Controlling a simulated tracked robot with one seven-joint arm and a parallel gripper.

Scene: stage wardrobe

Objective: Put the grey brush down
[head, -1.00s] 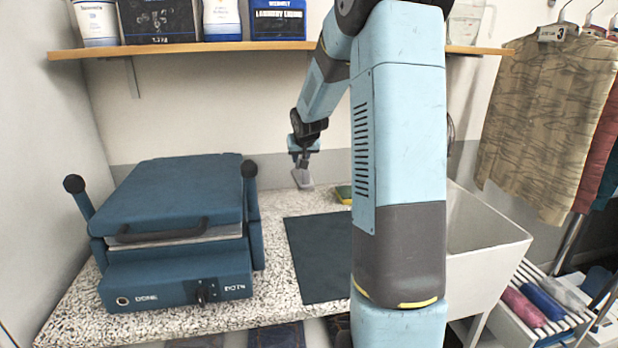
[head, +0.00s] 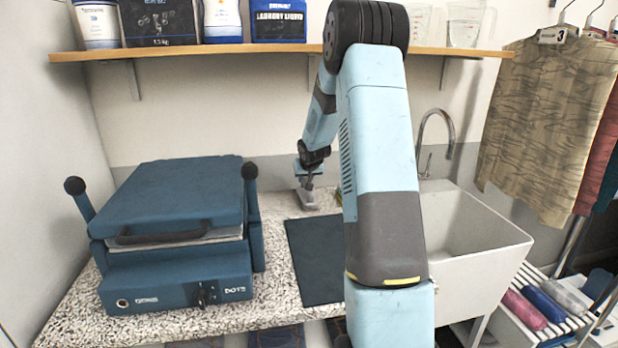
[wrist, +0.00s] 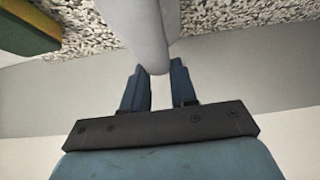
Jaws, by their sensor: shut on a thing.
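The grey brush (head: 307,200) is in my gripper (head: 308,183), low over the back of the speckled counter, just beyond the dark mat. I cannot tell whether its lower end touches the counter. In the wrist view the brush (wrist: 146,28) is a pale grey shape extending from between the two dark fingers of my gripper (wrist: 160,80), with the counter behind it. My arm hides part of the counter to the right in the head view.
A blue press (head: 175,240) stands on the counter (head: 275,280) to the left. A dark mat (head: 315,258) lies in front of my gripper. A green and yellow sponge (wrist: 28,28) lies close by. A white sink (head: 470,240) is right; a shelf (head: 220,47) hangs above.

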